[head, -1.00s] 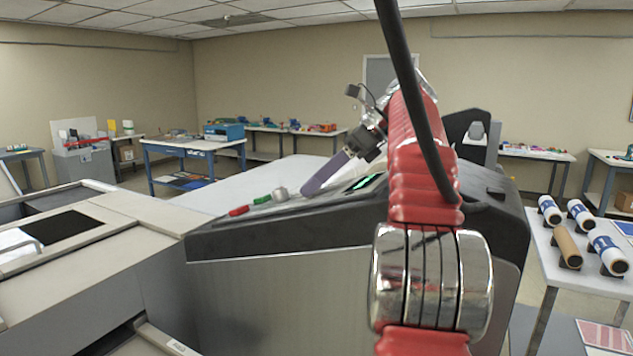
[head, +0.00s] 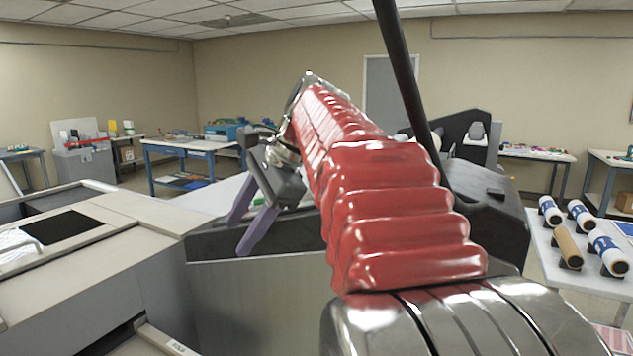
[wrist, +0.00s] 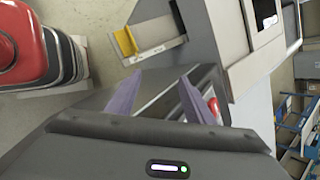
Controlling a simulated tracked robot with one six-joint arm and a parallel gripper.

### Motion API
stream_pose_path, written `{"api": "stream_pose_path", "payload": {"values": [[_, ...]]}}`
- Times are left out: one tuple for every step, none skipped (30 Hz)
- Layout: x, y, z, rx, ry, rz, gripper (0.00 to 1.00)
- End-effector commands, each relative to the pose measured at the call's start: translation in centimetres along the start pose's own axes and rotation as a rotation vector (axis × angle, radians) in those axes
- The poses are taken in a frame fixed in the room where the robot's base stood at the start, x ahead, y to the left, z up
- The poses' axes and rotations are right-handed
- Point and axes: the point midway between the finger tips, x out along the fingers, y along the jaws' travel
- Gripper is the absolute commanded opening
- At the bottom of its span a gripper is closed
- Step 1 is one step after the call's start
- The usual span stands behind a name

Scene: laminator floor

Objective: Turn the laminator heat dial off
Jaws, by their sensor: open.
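The laminator (head: 240,285) is the dark-topped machine with a grey side panel in the middle of the head view. My gripper (head: 237,236) is open and empty, with its two purple fingers pointing down in front of the console's left end. A bit of a green control (head: 259,201) shows beside the fingers. The heat dial cannot be made out now; my gripper and arm cover that part of the console. In the wrist view my gripper (wrist: 160,78) has its fingers apart, and a red button (wrist: 213,108) shows past the right finger on the console edge.
A grey-beige machine (head: 90,240) stands at the left, close to the laminator. A table (head: 560,290) with several rolls (head: 605,252) stands at the right. Workbenches (head: 190,147) line the back.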

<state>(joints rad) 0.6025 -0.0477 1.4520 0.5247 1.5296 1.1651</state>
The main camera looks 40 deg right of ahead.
Motion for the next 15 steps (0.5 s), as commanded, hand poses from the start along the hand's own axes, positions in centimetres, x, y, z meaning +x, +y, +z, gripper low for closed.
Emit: {"api": "stream_pose_path", "payload": {"values": [[0.9,1.2,1.2,-0.074,0.016,0.008,0.48],[1.4,1.9,1.6,-0.12,0.027,0.012,0.48],[2.1,2.9,2.1,-0.183,0.043,0.019,0.48],[2.6,3.6,2.6,-0.232,0.053,0.023,0.48],[3.1,4.4,2.9,-0.28,0.065,0.029,0.48],[3.8,5.4,3.4,-0.347,0.08,0.036,0.48],[4.3,6.3,3.7,-0.398,0.091,0.041,0.48],[4.8,7.1,4.0,-0.448,0.101,0.047,0.48],[5.5,8.2,4.3,-0.516,0.115,0.054,0.48],[6.0,9.0,4.6,-0.568,0.126,0.061,0.48],[6.5,9.8,4.8,-0.621,0.136,0.067,0.48],[7.1,11.0,5.0,-0.691,0.149,0.076,0.48],[7.6,11.9,5.2,-0.744,0.158,0.083,0.48],[8.1,12.8,5.3,-0.799,0.168,0.09,0.48],[8.8,13.9,5.5,-0.872,0.18,0.098,0.48]]}}
